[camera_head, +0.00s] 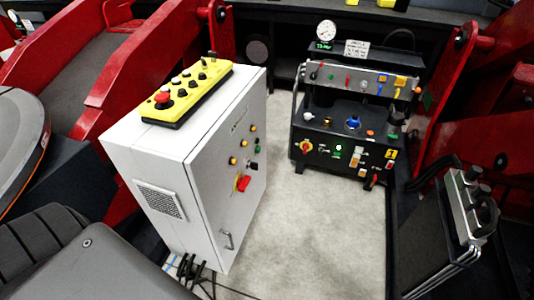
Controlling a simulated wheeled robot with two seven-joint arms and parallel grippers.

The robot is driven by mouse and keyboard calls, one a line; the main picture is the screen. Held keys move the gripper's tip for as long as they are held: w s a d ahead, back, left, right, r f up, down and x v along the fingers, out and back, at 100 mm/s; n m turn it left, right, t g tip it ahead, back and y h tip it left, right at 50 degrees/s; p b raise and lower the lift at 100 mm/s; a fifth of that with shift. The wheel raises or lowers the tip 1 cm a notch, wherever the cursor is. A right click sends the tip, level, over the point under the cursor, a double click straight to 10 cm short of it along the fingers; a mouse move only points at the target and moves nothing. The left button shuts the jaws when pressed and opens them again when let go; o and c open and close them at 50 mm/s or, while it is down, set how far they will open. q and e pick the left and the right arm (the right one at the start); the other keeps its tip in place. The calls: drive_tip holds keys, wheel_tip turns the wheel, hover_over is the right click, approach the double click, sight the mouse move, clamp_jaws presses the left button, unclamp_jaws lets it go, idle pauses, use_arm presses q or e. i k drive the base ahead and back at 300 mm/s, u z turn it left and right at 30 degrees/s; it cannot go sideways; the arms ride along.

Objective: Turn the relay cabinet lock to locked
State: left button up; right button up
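A light grey cabinet (212,190), which looks like the relay cabinet, stands left of centre. Its front door faces right and appears closed. The door carries several yellow lamps, a red rotary handle on a yellow plate (242,183), and a bar handle (228,239) low down. A small dark fitting (253,166) sits just above and right of the red handle. It may be the lock, but it is too small to tell or to read its setting. Neither of my grippers is in view.
A yellow pendant box (187,94) with buttons lies on the cabinet top. A black control panel (343,145) stands behind at right. Dark equipment with silver blocks (466,205) is at lower right. Cables (190,268) lie by the cabinet foot. Pale floor (315,235) is clear.

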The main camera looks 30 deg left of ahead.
sight(253, 166)
drive_tip(key=i, duration=1.75)
drive_tip(key=u, duration=0.4)
drive_tip(key=i, duration=1.2)
drive_tip(key=u, duration=4.1)
drive_tip(key=k, duration=0.35)
drive_tip(key=z, duration=0.55)
